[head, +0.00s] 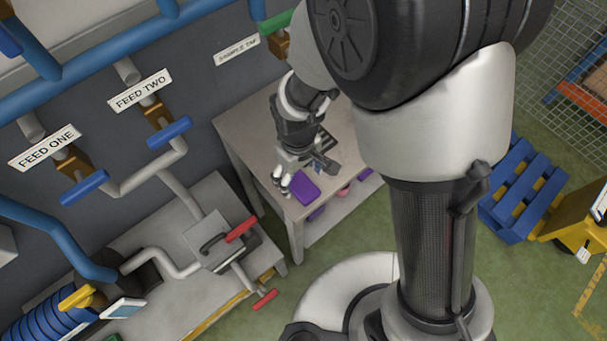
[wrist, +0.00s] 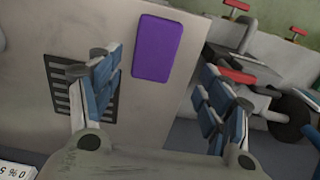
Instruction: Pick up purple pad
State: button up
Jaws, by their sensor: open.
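The purple pad (wrist: 157,48) lies flat on the grey table top, near the table's edge. In the head view the purple pad (head: 305,187) shows just right of my gripper's fingers. My gripper (wrist: 160,98) is open and empty, with its blue-padded fingers spread wide. In the wrist view the pad sits between the two fingers' lines and beyond their tips, apart from both. In the head view my gripper (head: 284,182) points down over the table, and part of the pad's surroundings is hidden by my wrist.
A dark slotted grate (wrist: 62,85) is set in the grey table (wrist: 120,30), partly behind the left finger. Purple and pink items (head: 342,191) show below the table top. Pipework with red handles (head: 241,229) stands at left on a lower bench.

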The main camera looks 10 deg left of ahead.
aim_at(302, 186)
jog(key=f, duration=0.2)
jog(key=f+b, duration=0.2)
jog(key=f, duration=0.1)
jog(key=shift+w+d+f, duration=0.2)
jog(key=shift+d+f, duration=0.15)
jog(key=shift+c, duration=0.6)
jog(key=c, duration=0.9)
